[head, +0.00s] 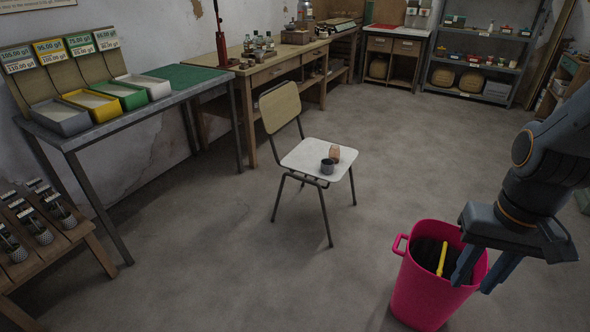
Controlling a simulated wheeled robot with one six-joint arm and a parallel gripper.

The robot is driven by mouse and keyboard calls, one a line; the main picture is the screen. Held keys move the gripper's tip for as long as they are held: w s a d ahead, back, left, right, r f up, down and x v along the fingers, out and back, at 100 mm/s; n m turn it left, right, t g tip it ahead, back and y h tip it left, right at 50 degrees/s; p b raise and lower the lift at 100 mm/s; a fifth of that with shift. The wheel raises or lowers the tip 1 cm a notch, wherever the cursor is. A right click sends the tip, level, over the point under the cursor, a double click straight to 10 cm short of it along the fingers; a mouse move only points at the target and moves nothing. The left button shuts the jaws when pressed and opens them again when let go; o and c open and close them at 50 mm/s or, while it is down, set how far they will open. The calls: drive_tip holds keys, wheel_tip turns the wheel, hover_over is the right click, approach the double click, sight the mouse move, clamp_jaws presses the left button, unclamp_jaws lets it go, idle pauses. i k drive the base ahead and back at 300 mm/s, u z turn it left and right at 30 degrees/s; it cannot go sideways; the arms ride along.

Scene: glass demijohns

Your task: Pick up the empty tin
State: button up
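A small dark grey tin (327,166) stands upright on the white seat of a chair (301,158) in the middle of the room. Its mouth seems open, but its inside is too small to make out. A small tan-orange object (335,153) stands close behind it on the same seat. My gripper (472,287) is at the lower right, far from the tin, pointing down in front of a pink bucket. Its two fingers are apart with nothing visible held between them.
The pink bucket (420,295) stands on the floor with a yellow stick (442,258) in it. A table with coloured trays (121,95) stands left, a wooden bench (275,69) and shelves (480,65) behind. The floor around the chair is clear.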

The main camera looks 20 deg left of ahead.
sight(327, 165)
drive_tip(key=u, duration=1.05)
drive_tip(key=i, duration=2.25)
drive_tip(key=z, duration=1.35)
